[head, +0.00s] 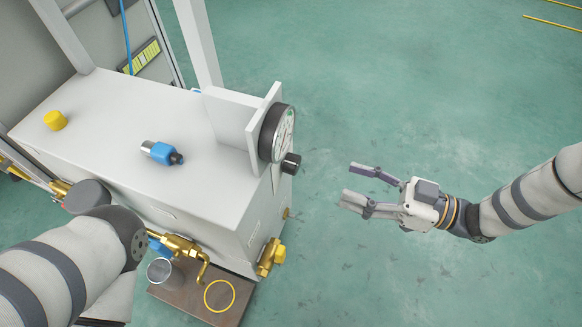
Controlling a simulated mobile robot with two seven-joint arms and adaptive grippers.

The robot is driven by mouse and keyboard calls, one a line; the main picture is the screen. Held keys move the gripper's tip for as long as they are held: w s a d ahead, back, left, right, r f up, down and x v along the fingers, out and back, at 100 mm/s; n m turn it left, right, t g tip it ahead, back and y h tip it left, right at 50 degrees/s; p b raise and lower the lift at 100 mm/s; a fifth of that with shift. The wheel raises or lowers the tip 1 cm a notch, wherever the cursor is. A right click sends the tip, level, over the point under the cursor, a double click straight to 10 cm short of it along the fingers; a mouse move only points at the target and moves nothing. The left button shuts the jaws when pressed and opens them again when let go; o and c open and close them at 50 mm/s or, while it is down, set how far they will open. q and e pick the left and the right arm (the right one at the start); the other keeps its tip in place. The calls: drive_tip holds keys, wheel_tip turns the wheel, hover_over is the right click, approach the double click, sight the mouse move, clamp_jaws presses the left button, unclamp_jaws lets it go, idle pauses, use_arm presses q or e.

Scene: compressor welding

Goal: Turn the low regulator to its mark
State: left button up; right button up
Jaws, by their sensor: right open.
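A round gauge (275,133) with a dark rim and a pale face is mounted on a light grey bracket at the right end of the cabinet. A green patch shows near the top of its face, which I see at a steep angle. The regulator's black knob (290,163) sticks out below the gauge face. The needle and the mark cannot be read. My right gripper (351,184) is open and empty, to the right of the knob and apart from it, fingers pointing left. My left arm enters at the lower left; its gripper is not visible.
The light grey cabinet (130,130) carries a blue and black fitting (160,152) and a yellow cap (55,120). Brass valves (180,245) project from its front. A metal cup (160,270) and a yellow ring (219,296) are on a brown board below. Open green floor surrounds my right gripper.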

sight(298, 166)
drive_tip(key=b+x, duration=0.2)
drive_tip(key=x, duration=0.9)
drive_tip(key=shift+c, duration=0.4)
drive_tip(key=c, duration=1.1)
